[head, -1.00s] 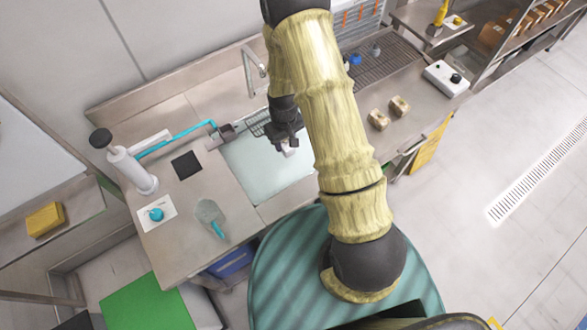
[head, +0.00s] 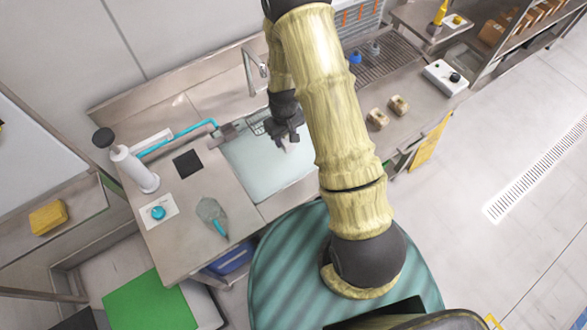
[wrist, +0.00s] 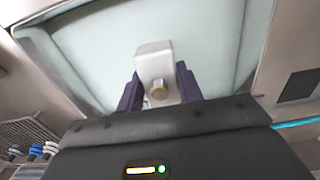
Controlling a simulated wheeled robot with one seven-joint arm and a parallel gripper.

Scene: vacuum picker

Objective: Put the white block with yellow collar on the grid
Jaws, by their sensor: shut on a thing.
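The white block (wrist: 154,58) is between the dark fingers of my gripper (wrist: 158,88) in the wrist view, with a small brass-yellow round part (wrist: 158,91) on its near face. My gripper is shut on it. In the head view my gripper (head: 286,134) hangs over the pale sink basin (head: 262,170), with the white block (head: 291,147) just showing below it. The dark drainer grid (head: 390,63) lies on the counter at the back right, beyond my arm. Its near part is partly hidden by my arm.
A blue piece (head: 355,57) and a grey piece (head: 375,48) stand on the grid. A tap (head: 250,75) rises behind the sink. Two tan blocks (head: 377,118) sit on the right counter. A white bottle (head: 135,168) and a scoop (head: 211,212) are at left.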

